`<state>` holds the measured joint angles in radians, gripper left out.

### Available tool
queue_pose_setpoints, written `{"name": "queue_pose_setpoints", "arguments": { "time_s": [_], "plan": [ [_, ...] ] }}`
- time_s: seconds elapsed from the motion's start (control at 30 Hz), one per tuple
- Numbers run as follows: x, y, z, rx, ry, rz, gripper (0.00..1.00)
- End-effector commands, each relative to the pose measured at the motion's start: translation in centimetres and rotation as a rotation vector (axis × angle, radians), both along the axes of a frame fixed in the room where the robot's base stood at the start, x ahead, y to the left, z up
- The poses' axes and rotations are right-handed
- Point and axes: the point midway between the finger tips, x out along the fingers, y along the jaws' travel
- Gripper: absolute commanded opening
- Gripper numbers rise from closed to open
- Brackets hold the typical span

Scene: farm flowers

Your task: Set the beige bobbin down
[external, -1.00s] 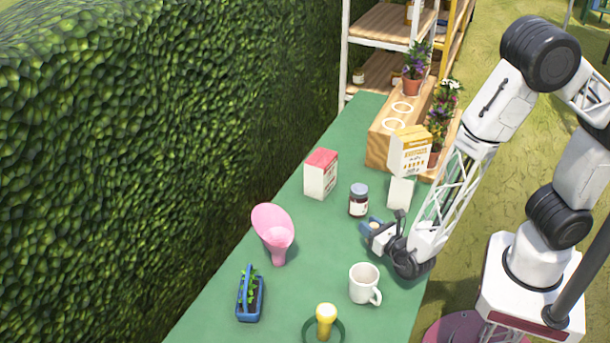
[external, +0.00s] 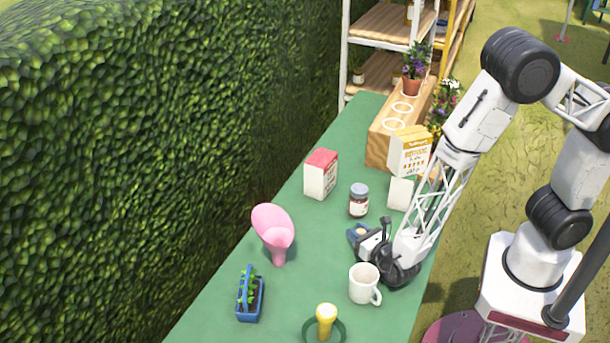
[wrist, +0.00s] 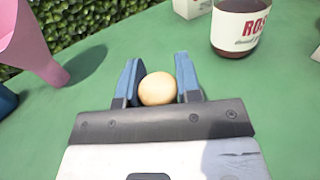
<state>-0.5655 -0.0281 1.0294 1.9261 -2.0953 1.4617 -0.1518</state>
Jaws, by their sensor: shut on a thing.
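The beige bobbin (wrist: 158,89) shows in the wrist view as a round pale top between the two blue fingers of my gripper (wrist: 160,82). My gripper is shut on it, with a finger on each side. In the external view my gripper (external: 360,233) is low over the green table (external: 318,235), between the jar and the white mug. The bobbin (external: 361,231) is only a small pale spot there. Its lower part is hidden, so I cannot tell whether it touches the table.
A dark jar (external: 358,202) stands behind my gripper and a white mug (external: 364,284) in front. A red-topped box (external: 320,174) stands farther back. Bare table lies left of my gripper.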

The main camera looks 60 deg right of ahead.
Motion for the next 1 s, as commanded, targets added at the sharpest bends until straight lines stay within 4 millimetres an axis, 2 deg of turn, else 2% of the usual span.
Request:
{"name": "queue_pose_setpoints", "arguments": {
  "time_s": [0.13,0.57,0.6,0.73,0.77,1.0],
  "plan": [
    [0.03,0.03,-0.85,0.0,0.0,0.0,0.09],
    [0.0,0.01,-1.19,0.0,0.0,0.0,0.09],
    [0.01,0.0,-1.2,0.0,0.0,0.0,0.35],
    [0.02,0.01,-1.17,0.0,0.0,0.0,0.55],
    [0.02,0.01,-1.17,0.0,0.0,0.0,0.57],
    [0.02,0.01,-1.16,0.0,0.0,0.0,0.57]
  ]
}}
